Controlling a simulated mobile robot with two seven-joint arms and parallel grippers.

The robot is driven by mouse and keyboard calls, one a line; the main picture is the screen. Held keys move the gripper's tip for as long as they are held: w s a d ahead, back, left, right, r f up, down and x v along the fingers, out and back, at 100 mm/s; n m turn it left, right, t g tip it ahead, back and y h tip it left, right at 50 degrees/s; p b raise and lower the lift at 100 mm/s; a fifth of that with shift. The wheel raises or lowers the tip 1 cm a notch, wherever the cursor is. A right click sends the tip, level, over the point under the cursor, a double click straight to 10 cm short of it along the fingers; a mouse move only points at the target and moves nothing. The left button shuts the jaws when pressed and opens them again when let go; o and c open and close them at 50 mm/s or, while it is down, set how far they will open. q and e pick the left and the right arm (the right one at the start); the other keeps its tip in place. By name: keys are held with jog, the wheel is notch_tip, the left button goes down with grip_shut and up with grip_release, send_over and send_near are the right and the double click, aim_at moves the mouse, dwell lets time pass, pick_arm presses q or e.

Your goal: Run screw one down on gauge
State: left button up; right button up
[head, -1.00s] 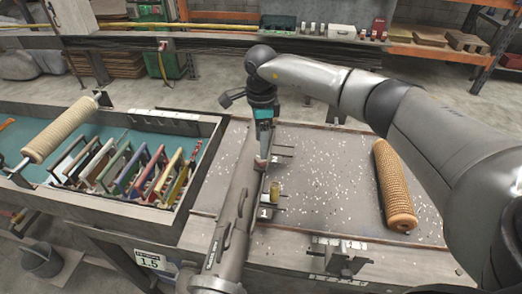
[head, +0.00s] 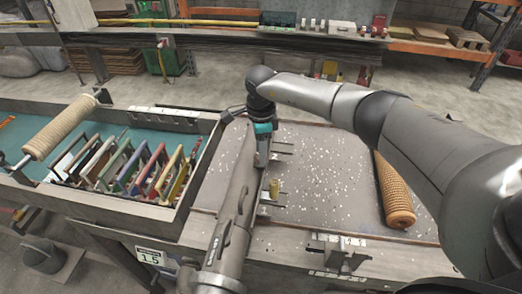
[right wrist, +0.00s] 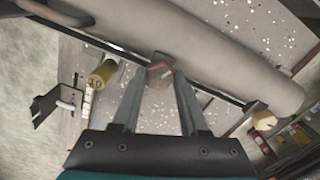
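A long grey tube (head: 236,200) runs from the front toward the back beside the speckled tray. A short brass cylinder (head: 274,187) stands at its right side. In the right wrist view a brass cylinder marked 10 (right wrist: 102,73) is at the left, and another brass knob (right wrist: 264,120) is at the right. My right gripper (head: 263,160) points down at the tube, behind the brass cylinder. In the wrist view its fingers (right wrist: 160,76) are apart, with a reddish-brown block (right wrist: 160,66) between their tips; contact is unclear. My left gripper is not in view.
A ribbed tan roller (head: 394,195) lies on the right of the speckled tray (head: 325,180), partly behind my right arm. A bin (head: 185,205) with several coloured frames is at the left. A 1.5 sign (head: 149,257) hangs in front.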

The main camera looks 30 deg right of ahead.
grip_shut()
